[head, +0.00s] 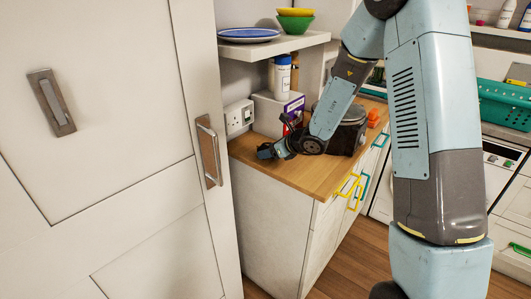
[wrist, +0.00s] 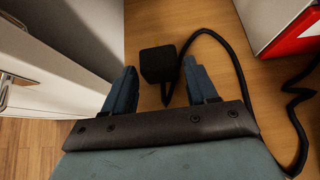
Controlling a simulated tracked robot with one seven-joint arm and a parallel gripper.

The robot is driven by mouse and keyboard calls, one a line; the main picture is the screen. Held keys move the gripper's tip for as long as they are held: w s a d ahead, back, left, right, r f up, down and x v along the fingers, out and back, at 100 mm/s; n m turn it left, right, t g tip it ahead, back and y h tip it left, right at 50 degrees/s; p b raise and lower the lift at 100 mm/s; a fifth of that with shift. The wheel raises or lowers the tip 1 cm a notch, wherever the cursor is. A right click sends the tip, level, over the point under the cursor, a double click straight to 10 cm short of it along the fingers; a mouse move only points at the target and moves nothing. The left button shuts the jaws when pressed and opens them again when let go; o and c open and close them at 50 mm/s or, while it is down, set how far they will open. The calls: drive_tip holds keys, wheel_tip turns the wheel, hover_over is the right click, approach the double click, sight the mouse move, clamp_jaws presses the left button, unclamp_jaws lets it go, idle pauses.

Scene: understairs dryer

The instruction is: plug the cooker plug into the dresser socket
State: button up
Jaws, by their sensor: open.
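The black cooker plug (wrist: 157,64) lies on the wooden counter in the wrist view. A black cord (wrist: 228,62) loops beside it to the right. My gripper (wrist: 159,70) is open, with one blue finger on each side of the plug; I cannot tell whether either finger touches it. The white socket (head: 239,117) is on the wall behind and left of my gripper. A dark pot-like appliance (head: 350,128), perhaps the cooker, stands partly behind my arm.
A tall white door panel (head: 110,150) stands close on the left.

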drive_tip(key=shift+w+a+f, duration=0.15)
drive_tip(key=shift+a+f, duration=0.05)
drive_tip(key=shift+f, duration=0.05)
drive_tip(key=c, duration=0.8)
idle(0.4)
wheel_tip(320, 180, up, 6)
drive_tip(key=shift+r, duration=0.1)
idle(0.4)
